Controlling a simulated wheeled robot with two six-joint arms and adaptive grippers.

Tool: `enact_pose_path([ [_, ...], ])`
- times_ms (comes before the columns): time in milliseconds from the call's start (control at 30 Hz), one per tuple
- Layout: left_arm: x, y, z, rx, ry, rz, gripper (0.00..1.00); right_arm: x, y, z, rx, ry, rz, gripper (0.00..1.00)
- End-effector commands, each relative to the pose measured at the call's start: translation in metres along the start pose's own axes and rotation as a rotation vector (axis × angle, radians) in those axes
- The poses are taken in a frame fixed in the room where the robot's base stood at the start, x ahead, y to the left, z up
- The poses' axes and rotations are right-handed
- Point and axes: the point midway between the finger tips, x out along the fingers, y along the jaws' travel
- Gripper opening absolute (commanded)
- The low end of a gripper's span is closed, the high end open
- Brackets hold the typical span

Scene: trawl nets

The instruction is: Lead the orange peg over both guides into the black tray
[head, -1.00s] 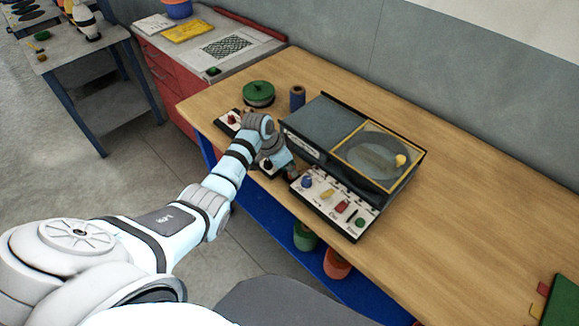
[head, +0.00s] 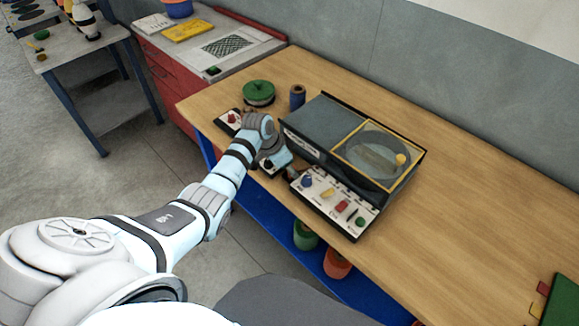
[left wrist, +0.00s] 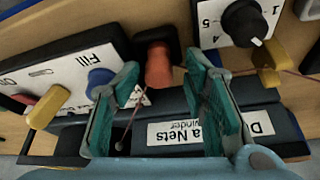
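The orange peg (left wrist: 159,66) shows in the left wrist view, its far end at a dark, square-edged black tray (left wrist: 153,37). My left gripper (left wrist: 163,76) is open, with its teal-padded fingers apart on either side of the peg; I see no clear contact. In the head view my left gripper (head: 272,148) is at the left front of the grey winder, and its wrist hides much of that spot. A thin red line (left wrist: 290,74) runs at the right of the wrist view. I cannot clearly make out both guides. My right gripper is out of view.
The grey winder (head: 325,120) has a round drum under a yellow-framed window. A white control panel (head: 335,203) fronts it. A green spool (head: 258,93) and a dark blue cylinder (head: 297,97) stand behind.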

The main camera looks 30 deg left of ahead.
Motion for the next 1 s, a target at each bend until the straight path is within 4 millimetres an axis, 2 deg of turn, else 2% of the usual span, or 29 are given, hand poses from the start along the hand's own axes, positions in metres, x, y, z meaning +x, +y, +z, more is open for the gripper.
enact_pose_path([
  [367, -0.004, 0.000, 0.000, 0.000, 0.001, 0.002, 0.44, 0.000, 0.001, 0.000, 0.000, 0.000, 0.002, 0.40],
  [467, -0.021, -0.001, 0.000, 0.001, 0.002, -0.001, 0.44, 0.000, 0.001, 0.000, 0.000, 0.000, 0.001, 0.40],
  [700, -0.087, -0.002, 0.000, 0.002, 0.001, -0.003, 0.44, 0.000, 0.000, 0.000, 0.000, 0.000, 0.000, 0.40],
  [800, -0.107, -0.001, 0.000, 0.000, 0.001, -0.001, 0.44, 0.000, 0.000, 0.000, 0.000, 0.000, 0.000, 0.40],
  [1000, -0.120, 0.000, 0.000, 0.000, -0.001, 0.002, 0.44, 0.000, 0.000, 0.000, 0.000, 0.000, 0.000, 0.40],
])
